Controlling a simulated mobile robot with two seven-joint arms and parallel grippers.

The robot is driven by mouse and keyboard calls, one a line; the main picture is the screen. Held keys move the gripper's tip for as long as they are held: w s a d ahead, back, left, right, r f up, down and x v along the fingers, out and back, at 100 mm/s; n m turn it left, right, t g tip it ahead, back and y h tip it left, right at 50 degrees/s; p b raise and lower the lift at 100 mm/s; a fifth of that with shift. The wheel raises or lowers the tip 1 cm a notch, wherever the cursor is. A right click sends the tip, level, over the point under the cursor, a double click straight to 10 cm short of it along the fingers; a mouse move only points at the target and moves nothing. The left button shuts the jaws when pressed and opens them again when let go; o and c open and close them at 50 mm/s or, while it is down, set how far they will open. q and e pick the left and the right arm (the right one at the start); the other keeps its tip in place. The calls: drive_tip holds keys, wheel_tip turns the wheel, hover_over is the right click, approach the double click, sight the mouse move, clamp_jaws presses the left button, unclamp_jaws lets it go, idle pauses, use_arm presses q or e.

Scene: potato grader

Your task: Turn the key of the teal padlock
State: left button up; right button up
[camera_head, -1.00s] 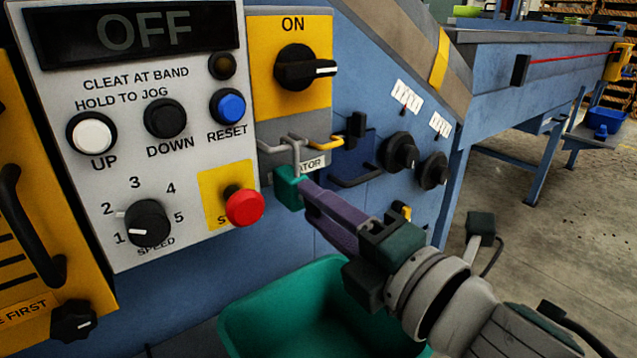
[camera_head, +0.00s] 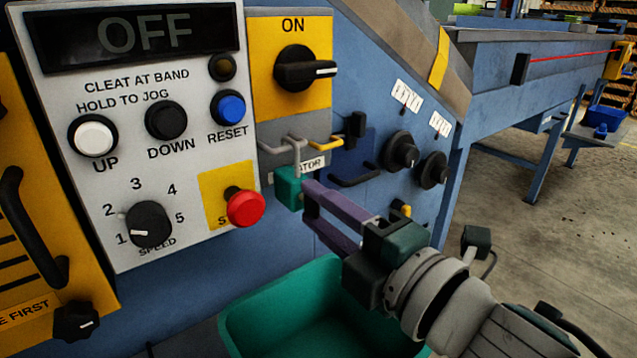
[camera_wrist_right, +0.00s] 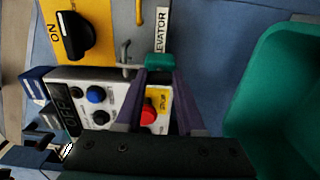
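The teal padlock (camera_head: 288,188) hangs by its grey shackle from the bracket below the ON switch; it also shows in the right wrist view (camera_wrist_right: 160,61). I cannot make out its key in either view. My right gripper (camera_head: 312,206) is open, with its purple fingers apart. Its fingertips point at the padlock and sit just to its right in the head view. In the wrist view the padlock lies just beyond the gap between the fingertips. The fingers hold nothing that I can see. My left gripper is not in view.
A red stop button (camera_head: 245,208) sits close left of the padlock. The black ON rotary switch (camera_head: 300,69) is above it. A yellow hook (camera_head: 326,143) and a black handle (camera_head: 355,177) are to the right. A green bin (camera_head: 270,310) stands below.

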drive_tip(key=o, duration=0.4)
drive_tip(key=shift+s+d, duration=0.25)
drive_tip(key=shift+s, duration=0.05)
drive_tip(key=p+v, duration=0.1)
drive_tip(key=v, duration=0.8)
drive_tip(key=shift+s+p, duration=0.1)
drive_tip(key=shift+p, duration=0.3)
drive_tip(key=shift+r, duration=0.1)
